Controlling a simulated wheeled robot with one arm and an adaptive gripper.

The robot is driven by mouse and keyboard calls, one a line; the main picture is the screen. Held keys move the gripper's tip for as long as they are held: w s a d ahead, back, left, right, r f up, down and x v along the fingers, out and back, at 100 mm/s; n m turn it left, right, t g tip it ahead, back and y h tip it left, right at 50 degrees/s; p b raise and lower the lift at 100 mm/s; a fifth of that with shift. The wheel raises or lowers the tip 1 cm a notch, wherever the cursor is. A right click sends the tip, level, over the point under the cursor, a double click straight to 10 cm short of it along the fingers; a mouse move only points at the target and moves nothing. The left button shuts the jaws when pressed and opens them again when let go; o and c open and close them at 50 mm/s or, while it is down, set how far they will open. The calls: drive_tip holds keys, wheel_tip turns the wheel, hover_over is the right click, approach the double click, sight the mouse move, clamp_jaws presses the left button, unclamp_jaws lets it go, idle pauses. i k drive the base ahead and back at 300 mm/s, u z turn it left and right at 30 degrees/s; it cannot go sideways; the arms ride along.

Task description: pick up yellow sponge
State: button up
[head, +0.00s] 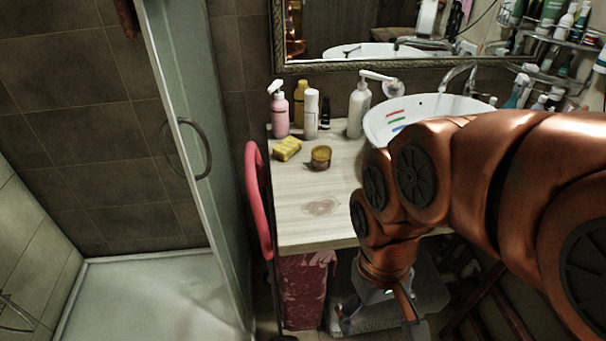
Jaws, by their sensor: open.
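The yellow sponge (287,149) lies on the light wooden counter (330,216), near its left edge and in front of several bottles. My gripper (384,325) hangs at the bottom of the head view, pointing down below the counter's front edge. It is to the right of the sponge, nearer to me and well apart from it. Its jaws are open, and I see nothing between them. My copper arm hides the right part of the counter and part of the basin.
A round brownish tin (321,157) stands just right of the sponge. A pink bottle (279,112), a white spray can (311,114) and a white pump bottle (358,108) stand behind. A white basin (425,108) is at right.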

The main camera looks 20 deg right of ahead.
sight(290, 146)
drive_tip(key=u, duration=2.6)
drive_tip(key=k, duration=0.85)
drive_tip(key=z, duration=1.15)
drive_tip(key=i, duration=1)
